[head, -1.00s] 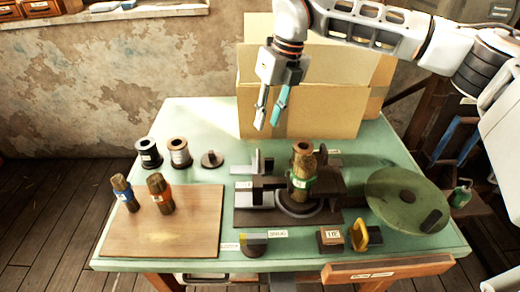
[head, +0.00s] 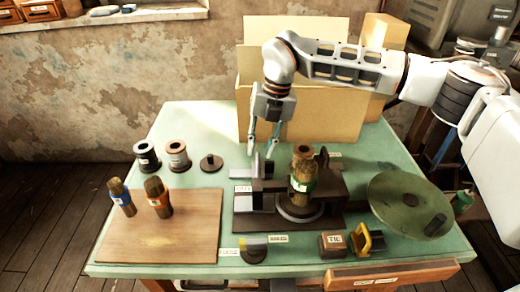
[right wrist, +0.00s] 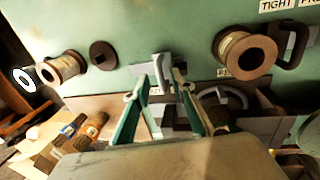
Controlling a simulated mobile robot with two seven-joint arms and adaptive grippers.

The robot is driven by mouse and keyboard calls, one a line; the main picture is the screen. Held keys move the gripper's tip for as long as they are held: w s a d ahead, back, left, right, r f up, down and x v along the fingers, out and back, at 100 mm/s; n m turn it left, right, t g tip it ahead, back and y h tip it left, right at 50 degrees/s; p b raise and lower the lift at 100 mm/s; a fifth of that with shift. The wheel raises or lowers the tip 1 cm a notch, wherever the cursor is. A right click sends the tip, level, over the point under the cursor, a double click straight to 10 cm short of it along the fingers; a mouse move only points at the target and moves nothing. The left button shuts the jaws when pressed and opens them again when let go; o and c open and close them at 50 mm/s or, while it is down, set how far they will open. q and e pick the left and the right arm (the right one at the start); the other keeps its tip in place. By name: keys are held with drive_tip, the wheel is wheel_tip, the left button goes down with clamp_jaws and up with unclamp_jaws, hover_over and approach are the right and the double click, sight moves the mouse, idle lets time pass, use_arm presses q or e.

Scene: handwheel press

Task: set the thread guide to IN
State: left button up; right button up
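The thread guide looks to be the small grey upright piece (head: 261,170) at the back left of the dark press on the green table. It also shows in the right wrist view (right wrist: 157,75). My right gripper (head: 260,154) is open and points down just above this piece. In the right wrist view its two teal fingers (right wrist: 160,78) are apart, with the grey piece between or just beyond their tips; contact cannot be told. A small white label (head: 243,189) lies by the press's left edge, too small to read. My left gripper is not in view.
A wrapped bundle with a green band (head: 303,172) stands upright in the press. A green disc (head: 400,197) lies to the right. A cardboard box (head: 320,115) stands behind. Spools (head: 176,155) and a wooden board (head: 180,240) with two bundles are at the left.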

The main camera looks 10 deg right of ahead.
drive_tip(key=shift+a+f, duration=0.1)
drive_tip(key=shift+f, duration=0.55)
clamp_jaws()
drive_tip(key=shift+s+d+r+p, duration=0.1)
drive_tip(key=shift+s+d+p, duration=0.1)
drive_tip(key=shift+d+p, duration=0.65)
unclamp_jaws()
drive_tip(key=shift+d+f+b, duration=0.2)
drive_tip(key=shift+d+b, duration=0.05)
drive_tip(key=shift+b, duration=0.1)
drive_tip(key=shift+r, duration=0.2)
